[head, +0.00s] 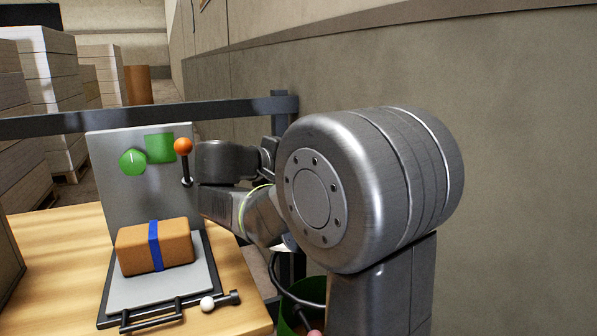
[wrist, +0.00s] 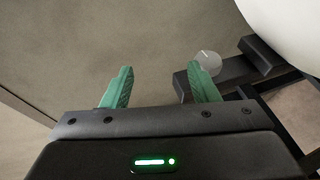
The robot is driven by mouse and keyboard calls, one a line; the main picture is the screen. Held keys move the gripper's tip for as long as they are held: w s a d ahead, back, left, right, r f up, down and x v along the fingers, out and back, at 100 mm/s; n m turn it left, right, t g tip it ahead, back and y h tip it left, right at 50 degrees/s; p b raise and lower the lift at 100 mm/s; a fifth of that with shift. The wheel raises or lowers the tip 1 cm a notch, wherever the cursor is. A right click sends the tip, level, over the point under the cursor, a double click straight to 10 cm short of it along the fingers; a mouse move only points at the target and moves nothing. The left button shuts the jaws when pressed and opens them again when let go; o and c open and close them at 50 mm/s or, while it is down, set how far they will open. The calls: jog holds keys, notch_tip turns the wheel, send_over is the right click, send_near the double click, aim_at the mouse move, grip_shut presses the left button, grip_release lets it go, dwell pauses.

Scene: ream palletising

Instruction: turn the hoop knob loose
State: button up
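My gripper (wrist: 160,68) is open and empty in the wrist view, its two green fingers well apart. A pale round knob (wrist: 207,62) shows just behind the right fingertip, beside a dark bar (wrist: 228,78); I cannot tell if it is the hoop knob. In the head view my arm hides the gripper. A white ball knob (head: 207,304) sits on the dark rail at the front of the grey plate. A dark curved hoop (head: 290,291) hangs by the green bin at the table's right, with a pinkish knob (head: 315,333) low down, partly cut off.
A brown packet with a blue band (head: 154,246) lies on the grey plate (head: 160,288). An orange ball lever (head: 183,146) and green parts (head: 133,162) are on the upright panel (head: 113,200). The green bin (head: 310,290) stands right of the wooden table (head: 55,235).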

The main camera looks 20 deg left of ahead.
jog(key=s+a+r+p, duration=0.2)
jog(key=s+r+p, duration=0.3)
jog(key=s, duration=0.5)
jog(key=shift+s+a+r+p, duration=0.3)
jog(key=shift+s+a+r, duration=0.05)
jog(key=shift+r, duration=0.6)
dwell(0.4)
dwell(0.5)
